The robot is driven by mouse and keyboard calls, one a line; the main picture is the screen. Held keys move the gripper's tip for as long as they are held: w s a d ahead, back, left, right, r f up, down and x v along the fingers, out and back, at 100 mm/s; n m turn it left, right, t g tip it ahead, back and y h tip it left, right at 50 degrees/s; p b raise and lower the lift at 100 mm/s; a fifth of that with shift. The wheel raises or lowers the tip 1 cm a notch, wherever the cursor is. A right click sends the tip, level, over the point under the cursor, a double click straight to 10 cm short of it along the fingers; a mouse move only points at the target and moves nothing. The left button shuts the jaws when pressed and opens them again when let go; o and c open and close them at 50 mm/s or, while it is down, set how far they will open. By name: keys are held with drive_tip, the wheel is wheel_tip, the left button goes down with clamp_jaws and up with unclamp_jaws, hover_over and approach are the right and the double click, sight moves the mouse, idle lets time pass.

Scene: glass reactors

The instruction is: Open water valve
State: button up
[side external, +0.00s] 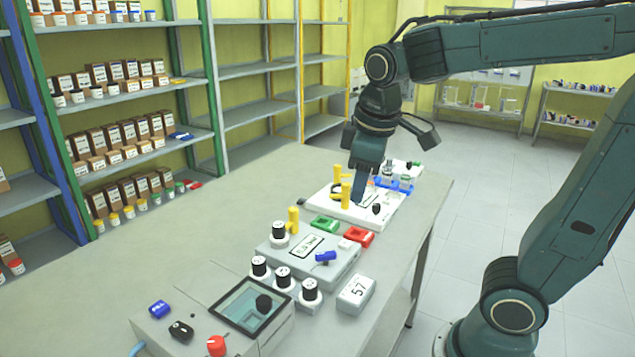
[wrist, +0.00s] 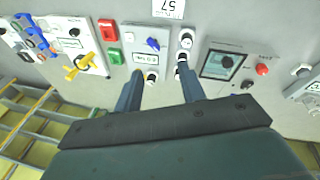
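Which part is the water valve I cannot tell, as the labels are too small to read. A blue handle (side external: 325,257) sits on a grey labelled box (side external: 283,262); it also shows in the wrist view (wrist: 152,43). Yellow handles (side external: 340,190) stand on a white panel (side external: 392,212) farther back, also in the wrist view (wrist: 79,66). A blue knob (side external: 159,309) is on the near grey console (side external: 187,333). My gripper (side external: 361,188) hangs over the white panel's area in the side view. In the wrist view (wrist: 161,90) its fingers are apart with nothing gripped.
Black-topped white knobs (side external: 283,277) stand between the boxes. Green (side external: 325,224) and red (side external: 358,237) blocks lie beside the white panel. A white box marked 57 (side external: 356,293) is near the table's right edge. The table's left side (side external: 235,200) is clear. Stocked shelves line the wall.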

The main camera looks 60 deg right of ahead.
sight(326, 253)
drive_tip(key=w+f+n+g, duration=0.2)
drive_tip(key=w+f+n, duration=0.1)
drive_tip(key=w+f, duration=0.2)
drive_tip(key=w+d+f+n+g+h, duration=0.1)
drive_tip(key=w+f+n+g, duration=0.1)
drive_tip(key=w, duration=0.7)
drive_tip(key=shift+w+d+f+n+g, duration=0.3)
drive_tip(key=shift+f+g, duration=0.5)
drive_tip(key=shift+f, duration=0.6)
drive_tip(key=shift+s+d+f, duration=0.1)
drive_tip(key=shift+s+f, duration=0.05)
drive_tip(key=shift+x, duration=6.75)
drive_tip(key=shift+d, duration=0.15)
clamp_jaws()
